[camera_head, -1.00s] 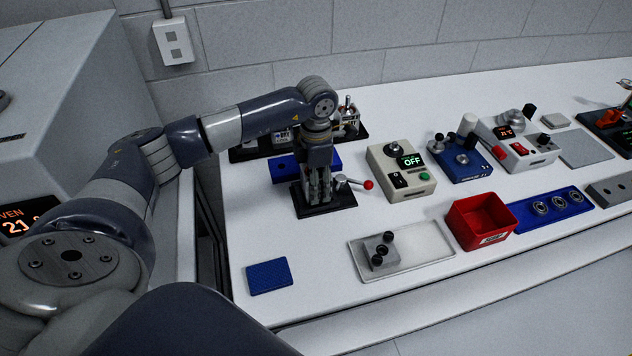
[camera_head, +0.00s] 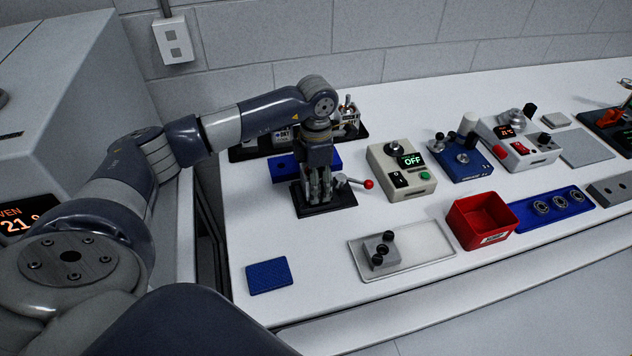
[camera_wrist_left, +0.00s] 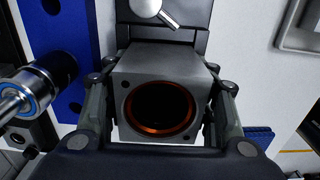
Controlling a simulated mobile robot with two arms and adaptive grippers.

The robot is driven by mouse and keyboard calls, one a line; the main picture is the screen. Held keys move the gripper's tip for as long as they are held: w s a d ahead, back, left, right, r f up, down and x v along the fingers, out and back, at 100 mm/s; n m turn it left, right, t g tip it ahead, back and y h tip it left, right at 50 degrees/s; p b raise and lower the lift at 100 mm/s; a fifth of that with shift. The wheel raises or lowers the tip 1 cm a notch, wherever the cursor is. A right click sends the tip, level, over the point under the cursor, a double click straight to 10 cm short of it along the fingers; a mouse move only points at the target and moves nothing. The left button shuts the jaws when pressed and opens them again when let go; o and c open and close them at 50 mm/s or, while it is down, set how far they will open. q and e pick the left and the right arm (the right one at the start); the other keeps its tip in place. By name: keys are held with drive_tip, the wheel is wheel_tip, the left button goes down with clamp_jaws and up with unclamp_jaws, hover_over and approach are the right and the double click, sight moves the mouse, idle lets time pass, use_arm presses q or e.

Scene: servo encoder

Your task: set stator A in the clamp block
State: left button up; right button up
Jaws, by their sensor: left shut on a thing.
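My left gripper (camera_head: 317,197) points down over the clamp block, a black base (camera_head: 340,200) with a silver lever ending in a red knob (camera_head: 369,184). In the left wrist view its fingers (camera_wrist_left: 160,112) are shut on stator A, a grey square housing (camera_wrist_left: 160,68) with a copper-coloured ring inside its round opening. The clamp's dark base (camera_wrist_left: 195,12) and silver lever (camera_wrist_left: 153,10) show just beyond the stator. In the head view the fingers hide most of the stator. I cannot tell whether it rests fully on the clamp block. My right gripper is not in view.
A blue block (camera_head: 284,169) and a black rack of parts (camera_head: 245,152) stand behind the clamp. A beige box reading OFF (camera_head: 397,170) stands to its right. A tray (camera_head: 420,258), a red bin (camera_head: 480,222) and a blue mat (camera_head: 269,275) lie nearer the front. Bare table lies between clamp and mat.

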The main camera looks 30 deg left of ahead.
use_arm(q)
drive_tip(key=shift+f+b, duration=0.25)
drive_tip(key=shift+b, duration=0.05)
drive_tip(key=shift+r, duration=0.35)
idle(0.4)
drive_tip(key=shift+f, duration=0.2)
idle(0.3)
drive_tip(key=shift+f, duration=0.15)
drive_tip(key=shift+r, duration=0.3)
idle(0.5)
drive_tip(key=o, duration=1.6)
drive_tip(key=shift+o, duration=0.4)
drive_tip(key=shift+f, duration=0.1)
